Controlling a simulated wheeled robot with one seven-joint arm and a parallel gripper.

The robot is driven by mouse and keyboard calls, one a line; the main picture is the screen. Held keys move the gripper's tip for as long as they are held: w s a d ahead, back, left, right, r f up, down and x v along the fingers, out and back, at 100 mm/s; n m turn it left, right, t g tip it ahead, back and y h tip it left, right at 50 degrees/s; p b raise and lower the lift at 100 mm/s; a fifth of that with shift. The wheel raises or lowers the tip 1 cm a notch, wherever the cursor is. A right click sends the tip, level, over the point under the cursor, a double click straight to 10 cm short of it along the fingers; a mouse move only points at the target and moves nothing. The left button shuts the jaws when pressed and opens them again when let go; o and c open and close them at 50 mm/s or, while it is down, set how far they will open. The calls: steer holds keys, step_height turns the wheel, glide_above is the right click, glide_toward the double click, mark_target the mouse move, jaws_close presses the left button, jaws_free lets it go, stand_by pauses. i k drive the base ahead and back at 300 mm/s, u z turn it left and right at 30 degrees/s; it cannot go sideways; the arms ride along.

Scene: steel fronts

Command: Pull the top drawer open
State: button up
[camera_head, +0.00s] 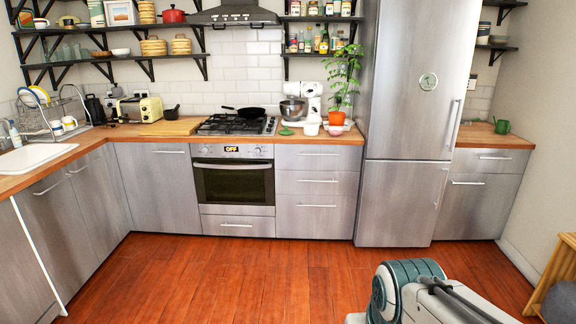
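A stack of drawers with steel fronts stands between the oven and the fridge. Its top drawer (292,160) is shut, its front flush with those below, and a thin horizontal bar handle (318,153) crosses it. Another top drawer (516,166) sits right of the fridge, also shut, with its own bar handle (495,157). The picture alone does not tell which of the two is meant. Part of my own arm, grey and teal, shows at the bottom right, well short of both drawers. My gripper's fingers are not visible.
The oven (234,182) and its hob stand left of the middle drawers; the tall fridge (400,110) stands right of them. A potted plant (342,77) and a mixer (311,98) are on the counter above. The wooden floor (250,275) in front is clear. A wooden stool or shelf (552,275) is at the right edge.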

mark_target(287, 157)
steer(key=i, duration=3.3)
steer(key=z, duration=0.75)
steer(key=i, duration=0.5)
steer(key=u, duration=1.15)
